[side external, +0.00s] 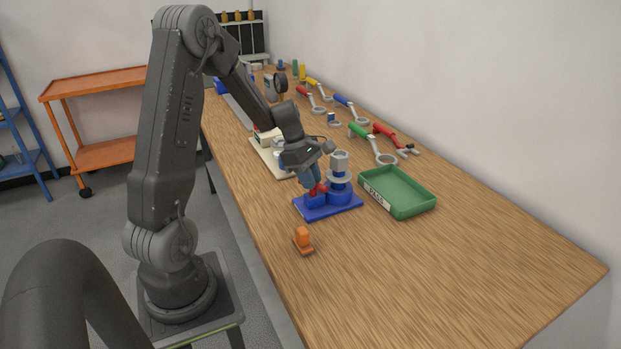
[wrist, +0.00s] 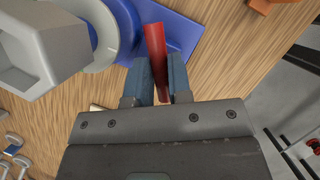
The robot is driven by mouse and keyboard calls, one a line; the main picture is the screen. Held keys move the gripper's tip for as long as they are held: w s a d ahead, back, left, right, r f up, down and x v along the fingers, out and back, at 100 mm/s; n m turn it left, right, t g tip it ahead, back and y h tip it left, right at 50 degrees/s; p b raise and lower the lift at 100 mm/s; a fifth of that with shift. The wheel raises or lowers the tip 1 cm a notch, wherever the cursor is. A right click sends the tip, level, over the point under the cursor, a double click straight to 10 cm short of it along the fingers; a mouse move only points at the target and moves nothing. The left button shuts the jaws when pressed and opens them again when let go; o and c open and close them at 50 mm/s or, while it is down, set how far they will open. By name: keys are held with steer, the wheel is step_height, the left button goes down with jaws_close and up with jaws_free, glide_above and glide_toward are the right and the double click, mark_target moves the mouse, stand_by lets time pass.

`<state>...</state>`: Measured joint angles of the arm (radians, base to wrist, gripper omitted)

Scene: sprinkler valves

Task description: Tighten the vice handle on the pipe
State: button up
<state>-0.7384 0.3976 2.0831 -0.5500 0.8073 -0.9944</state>
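A blue vice (side external: 327,206) stands on the wooden bench and holds an upright grey pipe (side external: 340,166) with a wider collar. Its red handle (side external: 319,188) sticks up at the left of the vice. My gripper (side external: 313,184) reaches down to this handle. In the wrist view my gripper (wrist: 160,80) has its two blue fingers close on either side of the red handle (wrist: 156,45), with little or no gap, so it looks shut on it. The pipe's grey top (wrist: 45,45) and the blue base (wrist: 180,35) also show there. The handle's lower end is partly hidden.
A green tray (side external: 408,209) stands just right of the vice. An orange piece (side external: 302,240) lies in front, near the bench's left edge. A cream board (side external: 268,158) lies behind my gripper. Several wrenches lie along the wall. The right foreground of the bench is clear.

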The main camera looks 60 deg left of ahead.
jaws_close()
steer(key=m+g, duration=0.1)
steer(key=m, duration=0.2)
steer(key=shift+w, duration=0.1)
steer(key=shift+h, duration=0.3)
steer(key=o, duration=0.5)
jaws_free()
steer(key=shift+o, duration=0.2)
steer(key=shift+a+r, duration=0.1)
steer(key=v, duration=1.3)
steer(key=shift+r, duration=0.35)
steer(key=shift+o, duration=0.2)
steer(key=shift+w, duration=0.1)
